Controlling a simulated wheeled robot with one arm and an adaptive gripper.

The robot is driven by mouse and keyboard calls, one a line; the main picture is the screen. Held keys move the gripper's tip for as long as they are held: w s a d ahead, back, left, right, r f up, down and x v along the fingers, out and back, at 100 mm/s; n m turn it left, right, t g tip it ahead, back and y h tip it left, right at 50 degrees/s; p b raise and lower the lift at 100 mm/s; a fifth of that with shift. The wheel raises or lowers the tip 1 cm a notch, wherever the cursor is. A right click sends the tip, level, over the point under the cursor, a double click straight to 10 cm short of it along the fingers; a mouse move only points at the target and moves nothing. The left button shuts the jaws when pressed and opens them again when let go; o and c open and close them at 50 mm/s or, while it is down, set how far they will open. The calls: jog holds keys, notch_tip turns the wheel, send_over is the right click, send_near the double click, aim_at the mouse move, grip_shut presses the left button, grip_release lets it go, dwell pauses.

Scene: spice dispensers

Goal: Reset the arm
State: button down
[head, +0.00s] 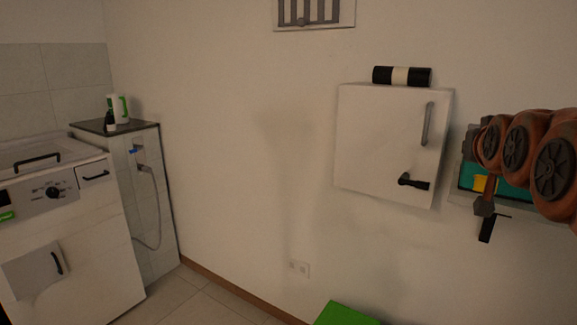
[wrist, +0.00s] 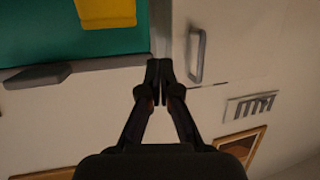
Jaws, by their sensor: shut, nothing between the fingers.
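My gripper (wrist: 158,70) points away from the wrist camera, and its two dark fingers meet at the tips with nothing between them. In the head view my arm comes in from the right edge, in front of a teal panel (head: 513,190) with a yellow patch. The fingers are hard to make out there. In the wrist view the teal panel (wrist: 45,35) is at the upper left of the fingertips. I cannot tell any contact.
A white wall cabinet (head: 380,145), door shut, hangs left of my arm, with a black-and-white roll (head: 401,76) on top. A white appliance (head: 65,220) and a tiled stand (head: 140,190) with a bottle (head: 118,108) are at left. A green surface (head: 345,314) is at the bottom.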

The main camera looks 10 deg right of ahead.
jog(key=s+a+f+n+g+y+p, duration=0.2)
jog(key=s+a+f+g+y+p, duration=0.25)
jog(key=a, duration=0.45)
jog(key=s+a+f+n+g+y+p, duration=0.1)
jog(key=s+a+f+g+y+p, duration=0.15)
jog(key=a+f+p, duration=0.45)
jog(key=s+a+n+g+p, duration=0.1)
jog(key=s+a+g+p, duration=0.3)
jog(key=s, duration=0.5)
jog(key=s+a+n+g+p, duration=0.1)
jog(key=s+a+g+p, duration=0.2)
jog(key=s+a+p, duration=0.3)
jog(key=s, duration=0.4)
jog(key=shift+f+n+g, duration=0.3)
jog(key=shift+n+g, duration=0.1)
jog(key=shift+a, duration=0.1)
